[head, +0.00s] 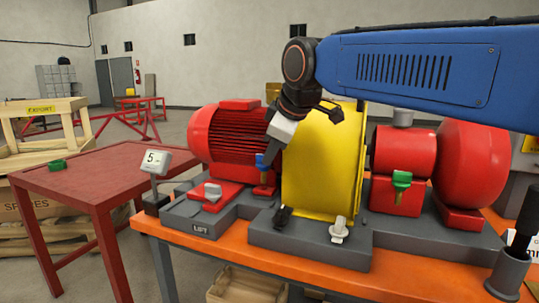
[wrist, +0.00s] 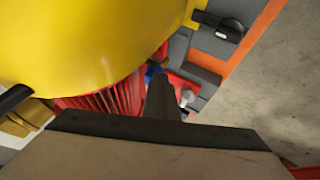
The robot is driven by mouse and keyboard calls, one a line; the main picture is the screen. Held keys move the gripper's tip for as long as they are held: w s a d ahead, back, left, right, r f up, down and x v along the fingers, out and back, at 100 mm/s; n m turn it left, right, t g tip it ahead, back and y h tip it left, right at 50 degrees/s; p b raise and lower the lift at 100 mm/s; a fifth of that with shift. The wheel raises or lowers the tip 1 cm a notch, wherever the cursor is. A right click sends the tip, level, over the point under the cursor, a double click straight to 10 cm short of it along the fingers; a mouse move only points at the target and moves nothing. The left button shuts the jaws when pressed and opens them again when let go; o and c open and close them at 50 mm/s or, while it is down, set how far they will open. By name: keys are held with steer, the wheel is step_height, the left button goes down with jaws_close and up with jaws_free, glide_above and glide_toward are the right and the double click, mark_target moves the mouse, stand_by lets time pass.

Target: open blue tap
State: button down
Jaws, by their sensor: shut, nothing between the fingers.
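The blue tap (head: 261,161) stands upright on a small fitting between the red motor and the yellow guard. In the wrist view only a small bit of the blue tap (wrist: 153,71) shows, just beyond the fingers; the rest is hidden. My gripper (head: 270,154) points down beside the yellow guard, with its fingers close to the blue tap. I cannot tell whether they touch it. In the wrist view my gripper (wrist: 163,95) has its fingers together, with nothing held between them.
The yellow guard (head: 322,165) stands right beside my gripper. A red finned motor (head: 238,140) is to the left, and a green tap (head: 402,179) sits on the red pump to the right. Grey and black levers stand along the skid front. A red table (head: 100,175) is at left.

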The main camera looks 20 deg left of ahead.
steer(key=shift+d, duration=0.1)
steer(key=shift+w+d+n, duration=0.15)
steer(key=shift+w+n, duration=0.1)
steer(key=shift+n, duration=0.15)
steer(key=shift+w+d, duration=0.25)
steer(key=shift+w, duration=0.15)
steer(key=shift+w+d, duration=0.1)
steer(key=shift+w, duration=0.1)
stand_by(0.5)
